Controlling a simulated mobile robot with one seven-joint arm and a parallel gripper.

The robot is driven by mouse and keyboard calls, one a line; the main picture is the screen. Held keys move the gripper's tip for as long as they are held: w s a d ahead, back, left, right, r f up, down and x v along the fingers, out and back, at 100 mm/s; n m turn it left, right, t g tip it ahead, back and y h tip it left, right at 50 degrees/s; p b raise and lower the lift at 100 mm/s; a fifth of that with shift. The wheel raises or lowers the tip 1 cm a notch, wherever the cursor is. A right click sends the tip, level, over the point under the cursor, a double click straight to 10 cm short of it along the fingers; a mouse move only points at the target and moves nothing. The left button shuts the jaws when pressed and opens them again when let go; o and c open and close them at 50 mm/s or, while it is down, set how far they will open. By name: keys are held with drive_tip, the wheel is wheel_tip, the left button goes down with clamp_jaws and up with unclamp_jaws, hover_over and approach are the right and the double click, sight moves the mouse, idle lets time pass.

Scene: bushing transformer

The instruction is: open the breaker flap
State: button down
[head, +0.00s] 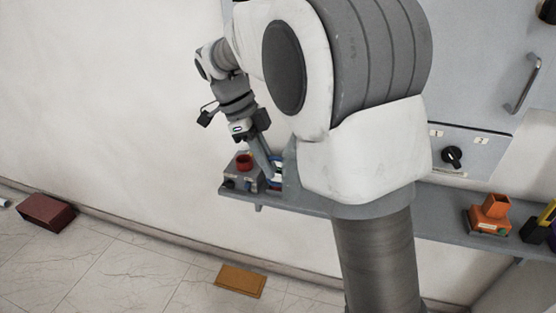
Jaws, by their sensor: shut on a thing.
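My gripper (256,139) is at the left end of the grey wall shelf, pointing down. It is shut on a slanted blue-grey piece that looks like the breaker flap (262,158). The piece leans up from beside a small white and blue part (277,167), probably the breaker. How far the flap stands open cannot be told. My arm hides what lies to the right of it, and the fingertips are small and hard to make out.
A grey box with a red round top (244,163) stands just left of the gripper on the shelf (456,204). A grey cabinet (482,75) with a bar handle and black knob is at right. An orange device (490,213) sits on the shelf's right part.

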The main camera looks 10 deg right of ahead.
drive_tip(key=w+a+m+p, duration=0.1)
drive_tip(key=w+a+p, duration=0.3)
drive_tip(key=w, duration=0.1)
drive_tip(key=shift+w, duration=0.3)
drive_tip(key=shift+a, duration=0.1)
drive_tip(key=c, duration=0.9)
unclamp_jaws()
drive_tip(key=shift+g, duration=0.3)
drive_tip(key=p+v, duration=0.1)
drive_tip(key=v, duration=0.4)
drive_tip(key=p+v, duration=0.1)
drive_tip(key=v, duration=0.5)
drive_tip(key=p+v, duration=0.2)
drive_tip(key=v, duration=0.4)
drive_tip(key=shift+d+r, duration=0.25)
drive_tip(key=shift+r, duration=0.15)
